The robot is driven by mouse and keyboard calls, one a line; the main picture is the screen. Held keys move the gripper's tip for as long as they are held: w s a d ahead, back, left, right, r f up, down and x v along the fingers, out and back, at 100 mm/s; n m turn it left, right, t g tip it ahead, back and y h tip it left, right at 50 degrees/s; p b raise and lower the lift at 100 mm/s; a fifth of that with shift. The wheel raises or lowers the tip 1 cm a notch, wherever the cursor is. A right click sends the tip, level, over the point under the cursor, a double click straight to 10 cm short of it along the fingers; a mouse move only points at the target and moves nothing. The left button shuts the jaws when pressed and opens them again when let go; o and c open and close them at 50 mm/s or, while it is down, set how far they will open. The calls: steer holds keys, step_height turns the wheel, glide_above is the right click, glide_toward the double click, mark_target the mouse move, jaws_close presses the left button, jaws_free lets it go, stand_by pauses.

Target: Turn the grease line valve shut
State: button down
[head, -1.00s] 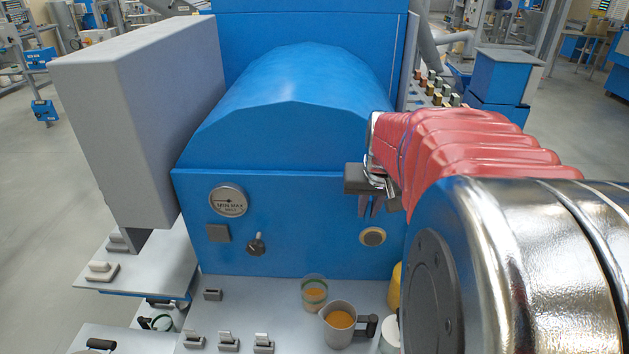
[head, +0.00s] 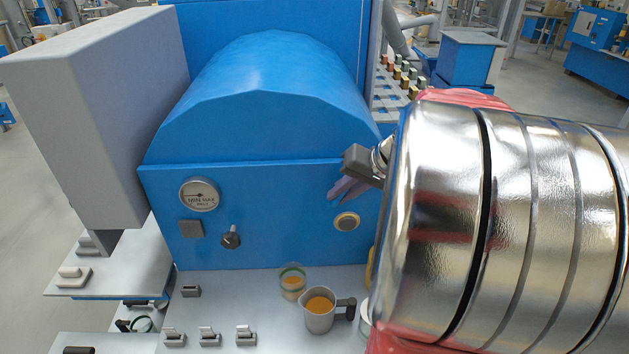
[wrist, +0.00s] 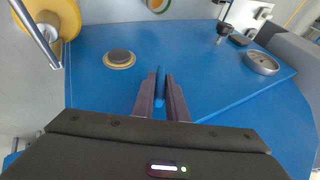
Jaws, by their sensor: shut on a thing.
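My gripper (head: 338,192) is at the right of the blue front panel (head: 275,200), just above a round cream-ringed disc (head: 347,222). In the wrist view, its dark fingers (wrist: 161,90) are shut on a slim blue piece (wrist: 160,80) that shows between their tips. This piece looks like a small handle; I cannot tell for certain that it belongs to the grease line valve. The fingers hide most of it. A black knob (head: 231,237) sits on the panel's lower left, apart from my gripper. A round gauge (head: 199,195) marked MIN and MAX is above it.
A metal jug (head: 319,322) and a glass beaker (head: 292,290), both with amber contents, stand on the ledge below the panel. A grey box (head: 95,120) juts out at the left. A yellow round part (wrist: 58,18) is near my gripper in the wrist view.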

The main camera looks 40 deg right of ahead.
steer(key=t+y, duration=0.1)
steer(key=m+t+y, duration=0.1)
steer(key=t+y, duration=0.2)
steer(key=y, duration=0.1)
steer(key=shift+s+d+f+m, duration=0.15)
steer(key=shift+d+f+m, duration=0.1)
steer(key=shift+m, duration=0.15)
steer(key=t+y, duration=0.1)
steer(key=t, duration=0.1)
steer(key=m+t+y, duration=0.1)
steer(key=t+y, duration=0.1)
steer(key=shift+a+f+m, duration=0.1)
steer(key=shift+f+m, duration=0.05)
steer(key=shift+m, duration=0.15)
steer(key=c, duration=1.8)
jaws_free()
steer(key=shift+s, duration=0.1)
steer(key=v, duration=1.3)
steer(key=shift+s+f, duration=0.15)
steer(key=shift+s, duration=0.1)
